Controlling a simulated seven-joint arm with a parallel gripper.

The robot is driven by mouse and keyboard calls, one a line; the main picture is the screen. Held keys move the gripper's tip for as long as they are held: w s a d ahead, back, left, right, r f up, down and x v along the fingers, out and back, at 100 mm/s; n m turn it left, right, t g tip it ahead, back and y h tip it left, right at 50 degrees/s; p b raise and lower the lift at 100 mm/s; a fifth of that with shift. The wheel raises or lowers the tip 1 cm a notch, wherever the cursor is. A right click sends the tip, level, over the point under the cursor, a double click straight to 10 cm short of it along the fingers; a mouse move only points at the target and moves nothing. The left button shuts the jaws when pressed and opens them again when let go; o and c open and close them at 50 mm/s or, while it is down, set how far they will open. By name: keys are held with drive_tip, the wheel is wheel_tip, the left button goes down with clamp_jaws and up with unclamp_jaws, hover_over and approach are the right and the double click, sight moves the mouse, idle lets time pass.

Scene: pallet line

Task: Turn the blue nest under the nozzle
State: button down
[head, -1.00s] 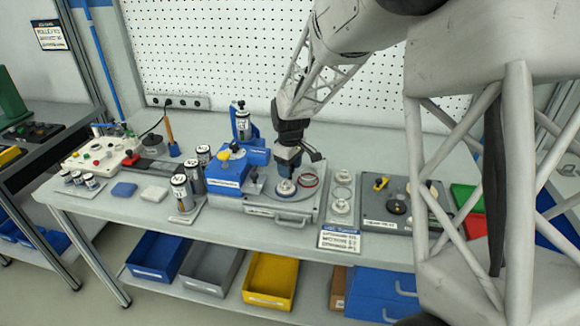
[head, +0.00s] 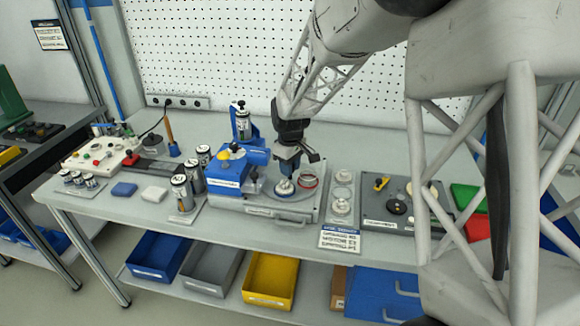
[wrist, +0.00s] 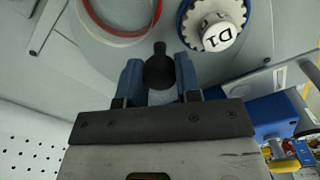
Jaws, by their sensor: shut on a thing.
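My gripper (wrist: 159,78) has its two blue fingers closed around a black round knob (wrist: 159,70) on the grey turntable (wrist: 185,22). In the head view my gripper (head: 288,166) points down over the turntable. The blue nest (wrist: 186,18), with a scalloped rim, sits on the turntable right of the knob in the wrist view. It holds a white-topped part (wrist: 222,36) marked with black characters. The red nest ring (wrist: 156,12) lies left of the knob. The head view also shows the blue nest (head: 277,190) and red nest (head: 315,182). I cannot make out the nozzle clearly.
A blue machine block (head: 228,177) with a yellow knob stands left of the turntable. Several dark canisters (head: 182,192) stand farther left. A clear-topped strip (head: 342,205) and a grey panel (head: 388,218) lie to the right. The pegboard (head: 220,60) rises behind.

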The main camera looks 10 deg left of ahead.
drive_tip(key=shift+m, duration=8.6)
drive_tip(key=c, duration=0.8)
unclamp_jaws()
drive_tip(key=shift+r, duration=0.15)
